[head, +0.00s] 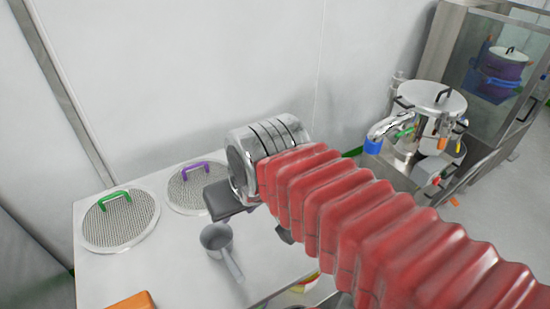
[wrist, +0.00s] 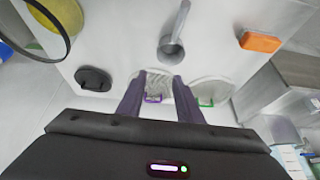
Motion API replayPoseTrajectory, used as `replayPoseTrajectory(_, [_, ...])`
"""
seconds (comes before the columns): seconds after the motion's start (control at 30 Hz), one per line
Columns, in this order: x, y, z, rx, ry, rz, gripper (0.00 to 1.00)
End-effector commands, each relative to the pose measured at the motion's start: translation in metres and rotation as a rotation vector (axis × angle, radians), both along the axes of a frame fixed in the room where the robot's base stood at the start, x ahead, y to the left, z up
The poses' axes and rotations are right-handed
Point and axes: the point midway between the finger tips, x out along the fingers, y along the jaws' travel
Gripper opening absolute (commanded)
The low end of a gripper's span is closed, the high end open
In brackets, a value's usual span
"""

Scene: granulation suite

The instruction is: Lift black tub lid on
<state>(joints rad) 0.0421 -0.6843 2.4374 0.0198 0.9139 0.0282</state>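A black oval lid-like piece with a raised handle (wrist: 94,79) lies on the white table, left of my gripper in the wrist view. I cannot tell surely that it is the tub lid, and it is hidden behind my arm in the head view. My gripper (wrist: 160,95) is open and empty, its two fingers apart over the mesh disc with the purple handle. In the head view only a dark part of my gripper (head: 228,200) shows. A yellow-green round thing (wrist: 62,14) with a dark curved rim sits at the wrist view's top left; I cannot tell if it is the tub.
Mesh discs with a green handle (head: 120,222) and a purple handle (head: 200,188) lie on the table. A grey scoop (head: 218,243) and an orange block (head: 133,301) lie nearer. A steel vessel with a lid (head: 432,98) stands at right. A wall runs behind.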

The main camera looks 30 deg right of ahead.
Motion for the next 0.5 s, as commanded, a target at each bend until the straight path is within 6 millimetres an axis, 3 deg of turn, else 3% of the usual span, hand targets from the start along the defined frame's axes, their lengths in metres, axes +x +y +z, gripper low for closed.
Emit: replayPoseTrajectory(0.5, [0.106, -0.065, 0.035, 0.172, 0.087, -0.463, 0.33])
